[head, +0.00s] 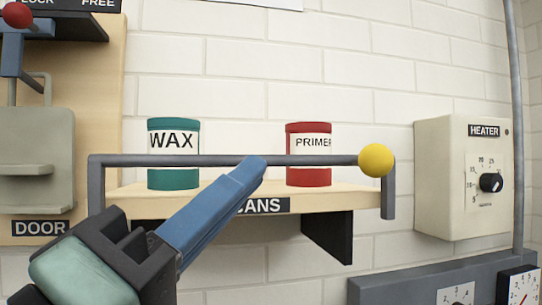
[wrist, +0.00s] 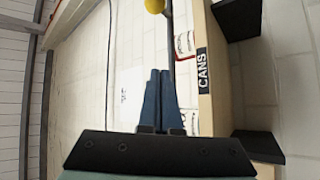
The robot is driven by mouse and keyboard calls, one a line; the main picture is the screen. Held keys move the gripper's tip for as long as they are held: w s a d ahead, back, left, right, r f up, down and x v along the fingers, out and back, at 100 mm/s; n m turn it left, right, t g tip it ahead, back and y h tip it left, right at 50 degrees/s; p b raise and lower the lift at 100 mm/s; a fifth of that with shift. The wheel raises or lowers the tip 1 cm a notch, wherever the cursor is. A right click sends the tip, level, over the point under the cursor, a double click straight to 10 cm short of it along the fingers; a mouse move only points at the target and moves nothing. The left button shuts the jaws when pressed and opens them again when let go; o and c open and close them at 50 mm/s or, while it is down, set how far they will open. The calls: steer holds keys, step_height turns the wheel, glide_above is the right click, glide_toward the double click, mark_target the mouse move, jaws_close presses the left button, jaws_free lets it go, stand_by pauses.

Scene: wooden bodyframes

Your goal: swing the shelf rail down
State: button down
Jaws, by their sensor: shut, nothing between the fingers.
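The shelf rail (head: 320,161) is a dark grey bar running level across the front of the shelf, above the board, with bent-down ends. A yellow ball knob (head: 376,160) sits at its right end; the knob also shows at the top of the wrist view (wrist: 155,5). The wooden shelf (head: 345,200) carries a CANS label. My gripper (head: 255,168) has blue fingers shut together and empty. Its tips overlap the rail's middle in the head view, left of the knob; I cannot tell if they touch it. The fingers also show in the wrist view (wrist: 160,80).
A green WAX can (head: 174,178) and a red PRIMER can (head: 308,178) stand on the shelf behind the rail. A HEATER box (head: 440,180) hangs at the right. A DOOR panel (head: 90,130) with a grey latch is at the left.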

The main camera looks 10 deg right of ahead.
mark_target(342, 159)
steer(key=w+d+r+g+h+p, duration=0.1)
steer(key=w+d+r+p, duration=0.45)
steer(key=d, duration=0.25)
steer(key=s+f, duration=0.1)
steer(key=s+d+f+p, duration=0.1)
steer(key=s+f, duration=0.1)
steer(key=shift+d, duration=0.2)
stand_by(0.4)
steer(key=shift+f, duration=0.2)
steer(key=shift+f+g+b, duration=0.1)
steer(key=shift+g+b, duration=0.2)
steer(key=shift+b, duration=0.15)
steer(key=shift+s+m+h+b, duration=0.1)
steer(key=shift+m+h+b, duration=0.2)
steer(key=shift+m, duration=0.1)
